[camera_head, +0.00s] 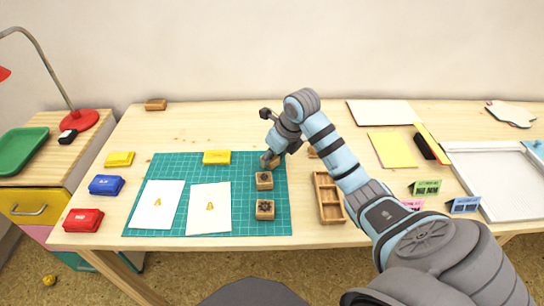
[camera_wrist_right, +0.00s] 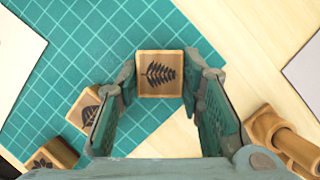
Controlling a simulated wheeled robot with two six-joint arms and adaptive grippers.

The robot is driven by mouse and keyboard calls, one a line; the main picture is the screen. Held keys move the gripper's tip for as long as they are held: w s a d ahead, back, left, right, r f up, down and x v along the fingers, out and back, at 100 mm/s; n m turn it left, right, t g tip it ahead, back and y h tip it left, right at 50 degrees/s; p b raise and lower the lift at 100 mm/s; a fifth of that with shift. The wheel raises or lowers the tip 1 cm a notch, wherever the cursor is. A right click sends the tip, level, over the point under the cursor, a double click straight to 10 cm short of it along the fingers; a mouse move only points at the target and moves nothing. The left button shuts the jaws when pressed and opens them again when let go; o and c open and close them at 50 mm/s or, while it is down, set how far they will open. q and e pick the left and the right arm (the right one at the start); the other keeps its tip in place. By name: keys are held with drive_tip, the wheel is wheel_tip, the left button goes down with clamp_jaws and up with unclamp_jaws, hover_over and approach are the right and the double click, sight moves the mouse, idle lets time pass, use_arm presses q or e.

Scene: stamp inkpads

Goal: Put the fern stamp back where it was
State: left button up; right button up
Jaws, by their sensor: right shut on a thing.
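The fern stamp (camera_wrist_right: 160,73) is a wooden block with a dark fern picture, between the fingers of my right gripper (camera_wrist_right: 160,95). In the head view the right gripper (camera_head: 270,162) is shut on it over the right part of the green cutting mat (camera_head: 232,170); the arm mostly hides the stamp. A leaf stamp (camera_head: 264,181) and a stamp with a round dark picture (camera_head: 264,210) stand on the mat just in front. A wooden tray with compartments (camera_head: 316,197) lies right of the mat, partly behind my arm. My left gripper is not in view.
Two white sheets (camera_head: 157,204) with yellow prints lie on the mat. A yellow inkpad (camera_head: 217,157) sits at its back. Yellow, blue and red inkpads (camera_head: 106,185) line the left. A wooden piece (camera_wrist_right: 283,140) is close right of the gripper in the wrist view.

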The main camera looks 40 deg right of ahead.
drive_tip(key=o, duration=1)
drive_tip(key=shift+f, duration=0.1)
drive_tip(key=shift+c, duration=0.2)
drive_tip(key=p+v, duration=0.3)
drive_tip(key=v, duration=0.9)
drive_tip(key=shift+r, duration=0.25)
drive_tip(key=shift+w, duration=0.1)
